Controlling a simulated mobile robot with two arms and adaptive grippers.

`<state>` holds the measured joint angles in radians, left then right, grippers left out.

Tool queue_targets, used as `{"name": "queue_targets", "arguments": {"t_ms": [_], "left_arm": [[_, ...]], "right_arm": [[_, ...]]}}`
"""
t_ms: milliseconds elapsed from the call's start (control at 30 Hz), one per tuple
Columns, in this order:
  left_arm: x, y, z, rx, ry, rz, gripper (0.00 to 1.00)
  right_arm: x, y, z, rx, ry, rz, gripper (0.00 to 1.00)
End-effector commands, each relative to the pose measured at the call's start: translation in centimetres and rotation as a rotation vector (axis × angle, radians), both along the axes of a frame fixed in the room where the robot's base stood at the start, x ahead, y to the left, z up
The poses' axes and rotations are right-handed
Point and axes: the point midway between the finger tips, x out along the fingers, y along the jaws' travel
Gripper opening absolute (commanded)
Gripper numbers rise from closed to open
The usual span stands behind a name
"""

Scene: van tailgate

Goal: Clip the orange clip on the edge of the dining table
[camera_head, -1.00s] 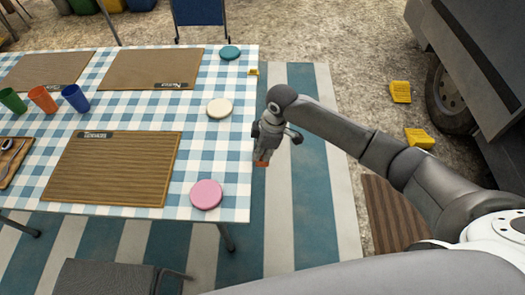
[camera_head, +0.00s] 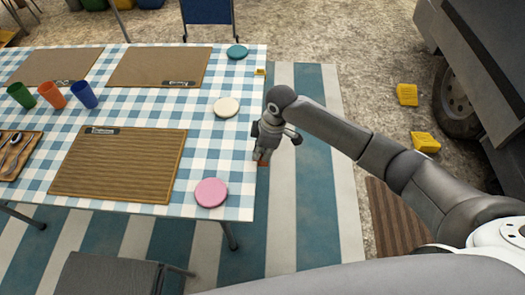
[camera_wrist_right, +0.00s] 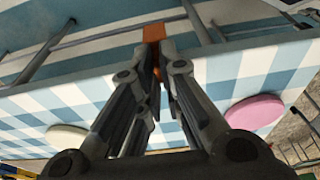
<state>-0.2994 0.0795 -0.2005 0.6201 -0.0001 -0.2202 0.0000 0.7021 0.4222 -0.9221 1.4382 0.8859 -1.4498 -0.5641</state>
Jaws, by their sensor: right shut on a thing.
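The dining table (camera_head: 262,110) has a blue and white checked cloth and fills the left of the head view. My right gripper (camera_head: 262,157) is at its right edge, between the pink and cream discs. It is shut on the orange clip (camera_head: 263,163), of which only a small part shows. In the right wrist view the orange clip (camera_wrist_right: 153,34) sticks out beyond the fingertips, at the table's edge. I cannot tell whether its jaws are around the edge. My left gripper is not in view.
A yellow clip (camera_head: 260,72) sits farther back on the same edge. The pink disc (camera_head: 211,193) and cream disc (camera_head: 227,107) lie near that edge. Placemats and coloured cups stand farther left. Yellow objects (camera_head: 425,142) lie on the ground near the vehicle wheel.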

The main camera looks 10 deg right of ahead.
Motion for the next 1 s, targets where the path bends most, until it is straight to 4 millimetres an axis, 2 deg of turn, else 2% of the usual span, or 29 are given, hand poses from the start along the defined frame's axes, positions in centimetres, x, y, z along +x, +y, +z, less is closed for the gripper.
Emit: {"name": "queue_targets", "arguments": {"t_ms": [467,1000], "left_arm": [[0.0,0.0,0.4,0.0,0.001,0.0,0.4],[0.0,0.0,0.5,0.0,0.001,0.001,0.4]], "right_arm": [[0.4,1.3,0.0,0.001,0.0,0.001,0.0],[0.5,1.6,0.0,0.0,0.0,0.0,0.0]]}}
